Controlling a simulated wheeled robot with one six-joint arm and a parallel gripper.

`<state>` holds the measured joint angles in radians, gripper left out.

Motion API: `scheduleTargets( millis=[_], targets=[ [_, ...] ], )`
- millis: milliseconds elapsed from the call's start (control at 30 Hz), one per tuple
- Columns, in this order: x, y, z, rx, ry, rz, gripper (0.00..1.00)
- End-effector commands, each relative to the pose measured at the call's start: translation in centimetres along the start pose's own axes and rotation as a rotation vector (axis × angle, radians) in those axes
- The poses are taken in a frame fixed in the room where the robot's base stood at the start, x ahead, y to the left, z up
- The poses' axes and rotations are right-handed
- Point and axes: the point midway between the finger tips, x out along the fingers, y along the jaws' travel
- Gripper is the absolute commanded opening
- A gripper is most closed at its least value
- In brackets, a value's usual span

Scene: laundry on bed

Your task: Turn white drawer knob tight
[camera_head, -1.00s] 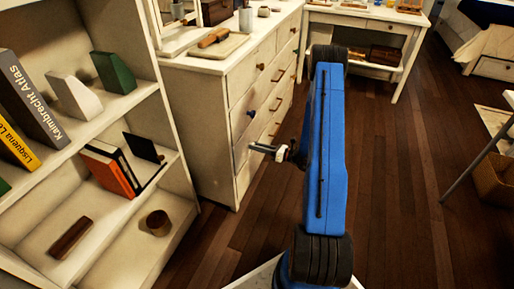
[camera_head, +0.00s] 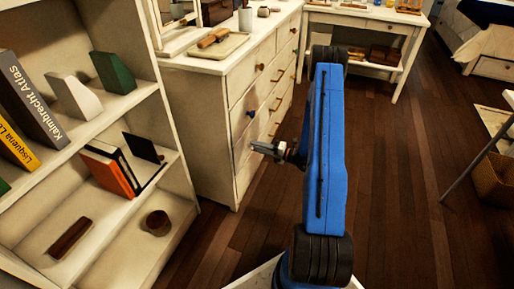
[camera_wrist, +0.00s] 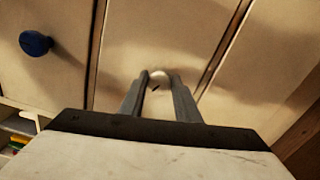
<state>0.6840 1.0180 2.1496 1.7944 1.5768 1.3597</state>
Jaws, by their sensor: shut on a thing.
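The white drawer knob (camera_wrist: 158,78) shows between my gripper's fingertips in the wrist view, against a pale drawer front. My gripper (camera_wrist: 158,90) is shut on it, one finger on each side. In the head view my gripper (camera_head: 256,146) reaches left from the blue arm to the front of the white dresser (camera_head: 207,130). The knob itself is hidden there by the gripper.
A blue knob (camera_wrist: 36,43) is on the neighbouring drawer front; it also shows in the head view (camera_head: 250,113). An open bookshelf (camera_head: 165,185) stands left of the dresser.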

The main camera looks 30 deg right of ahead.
Motion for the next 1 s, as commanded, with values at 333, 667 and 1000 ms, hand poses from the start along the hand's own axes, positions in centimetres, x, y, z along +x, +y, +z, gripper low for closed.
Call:
scheduleTargets(
  millis=[333, 667, 1000],
  targets=[
    [-0.05, -0.19, 0.10, 0.328, -0.003, -0.001, 0.07],
    [-0.05, -0.31, 0.05, 0.640, -0.003, -0.001, 0.07],
    [-0.05, -0.40, -0.02, 0.909, -0.004, -0.001, 0.07]
  ],
)
